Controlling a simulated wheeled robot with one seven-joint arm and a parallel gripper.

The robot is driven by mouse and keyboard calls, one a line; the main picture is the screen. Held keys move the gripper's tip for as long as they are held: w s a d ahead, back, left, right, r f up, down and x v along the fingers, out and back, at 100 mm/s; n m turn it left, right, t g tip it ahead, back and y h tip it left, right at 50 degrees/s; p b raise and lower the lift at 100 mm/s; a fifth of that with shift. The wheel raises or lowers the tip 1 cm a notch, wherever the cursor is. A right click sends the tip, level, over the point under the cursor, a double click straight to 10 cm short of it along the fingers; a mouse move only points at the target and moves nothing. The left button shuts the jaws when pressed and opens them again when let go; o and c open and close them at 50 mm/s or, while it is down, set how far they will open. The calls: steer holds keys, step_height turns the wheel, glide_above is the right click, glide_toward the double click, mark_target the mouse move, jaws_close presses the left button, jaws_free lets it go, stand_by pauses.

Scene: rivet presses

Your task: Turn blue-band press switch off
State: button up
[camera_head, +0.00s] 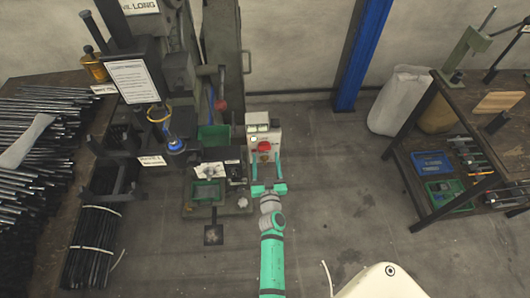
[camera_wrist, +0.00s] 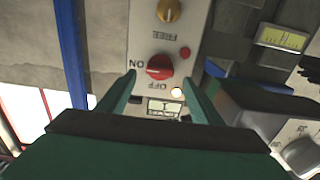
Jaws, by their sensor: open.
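A pale control box (camera_head: 250,158) stands in front of my gripper (camera_head: 268,187). It fills the middle of the wrist view (camera_wrist: 140,35). A red rotary switch (camera_wrist: 159,67) sits on its face, with the upside-down word ON to its left; it also shows in the head view (camera_head: 263,146). My gripper's green fingers (camera_wrist: 160,84) are open, one on each side below the red switch, with nothing between them. Contact with the switch cannot be told. Which press carries the blue band is unclear; a blue part (camera_head: 176,146) shows on the left machine.
A yellow knob (camera_wrist: 169,10) marked FREE, a small red button (camera_wrist: 185,52) and a lit white lamp (camera_wrist: 177,92) are near the switch. A grey machine block (camera_wrist: 250,105) stands close on the right. A blue post (camera_head: 362,50) rises behind.

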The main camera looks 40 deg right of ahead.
mark_target(265, 150)
steer(key=shift+x, duration=2)
steer(key=c, duration=1.1)
